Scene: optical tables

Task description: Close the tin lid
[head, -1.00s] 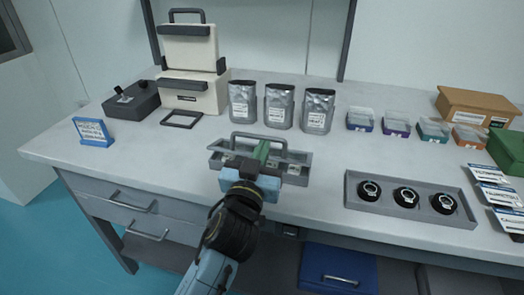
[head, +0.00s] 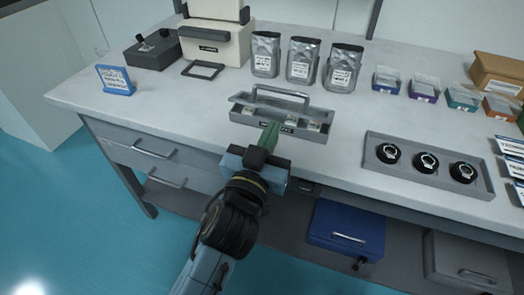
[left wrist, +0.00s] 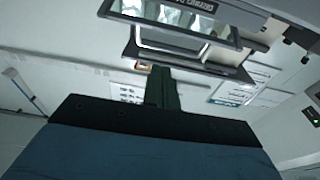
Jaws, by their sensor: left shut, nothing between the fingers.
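The tin is a long grey tray-like box (head: 278,128) near the table's front edge in the head view, with small pale items showing inside. Its lid (head: 245,98), a grey frame with a clear pane and a bar handle, sits tilted above it, with a gap along the near side. My left gripper (head: 269,136), with green fingers, is shut and empty just in front of the tin. Whether the fingertips touch it is unclear. In the left wrist view the shut fingers (left wrist: 157,88) point toward a framed grey part of the tin (left wrist: 185,45). My right gripper is out of view.
Silver pouches (head: 303,61) stand behind the tin. A grey tray with black round parts (head: 425,162) lies to its right. A cream case (head: 214,42) and a blue-framed sign (head: 115,80) are at the left. The tabletop left of the tin is clear.

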